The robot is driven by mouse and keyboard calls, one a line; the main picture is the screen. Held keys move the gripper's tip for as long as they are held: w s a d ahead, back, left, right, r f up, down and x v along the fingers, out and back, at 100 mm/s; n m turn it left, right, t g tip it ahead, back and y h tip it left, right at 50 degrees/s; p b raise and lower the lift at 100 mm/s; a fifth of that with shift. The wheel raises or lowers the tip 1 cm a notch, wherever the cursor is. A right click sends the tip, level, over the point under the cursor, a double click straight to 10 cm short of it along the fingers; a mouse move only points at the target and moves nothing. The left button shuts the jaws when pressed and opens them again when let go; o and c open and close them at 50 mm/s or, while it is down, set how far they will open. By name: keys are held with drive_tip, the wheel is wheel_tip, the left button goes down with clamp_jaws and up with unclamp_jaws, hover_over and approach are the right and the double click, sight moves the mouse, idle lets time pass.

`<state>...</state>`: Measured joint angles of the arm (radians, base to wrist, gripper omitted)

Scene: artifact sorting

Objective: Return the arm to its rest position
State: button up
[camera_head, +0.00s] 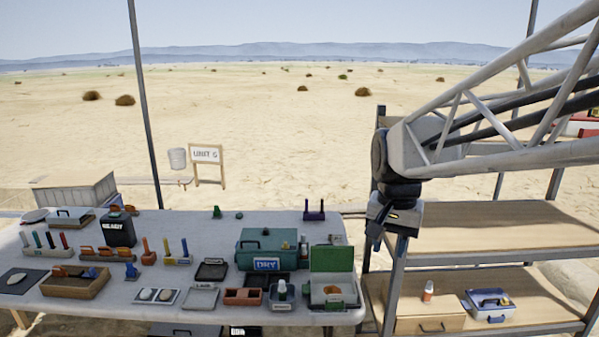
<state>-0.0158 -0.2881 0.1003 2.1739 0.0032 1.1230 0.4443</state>
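My arm reaches in from the upper right on a lattice boom. My gripper (382,236) hangs pointing down, between the table's right end and the shelf rack. It is small and dark here, and I cannot make out whether its fingers are apart. No object shows clearly in it. It is above and to the right of the open green box (332,260) and apart from the table (190,222).
The table holds a teal box marked DRY (266,250), a black container (117,228), a wooden tray (75,283) and several small tools. The shelf rack (490,245) stands right, its upper shelf mostly bare. A bottle (428,291) and blue-white case (489,305) sit lower.

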drive_tip(key=s+f+n+t, duration=0.1)
drive_tip(key=s+f+n, duration=0.1)
drive_tip(key=s, duration=0.7)
drive_tip(key=s+d+f+n+t, duration=0.1)
drive_tip(key=s+f, duration=0.3)
drive_tip(key=s, duration=0.6)
drive_tip(key=shift+f+n, duration=0.3)
drive_tip(key=shift+n, duration=0.6)
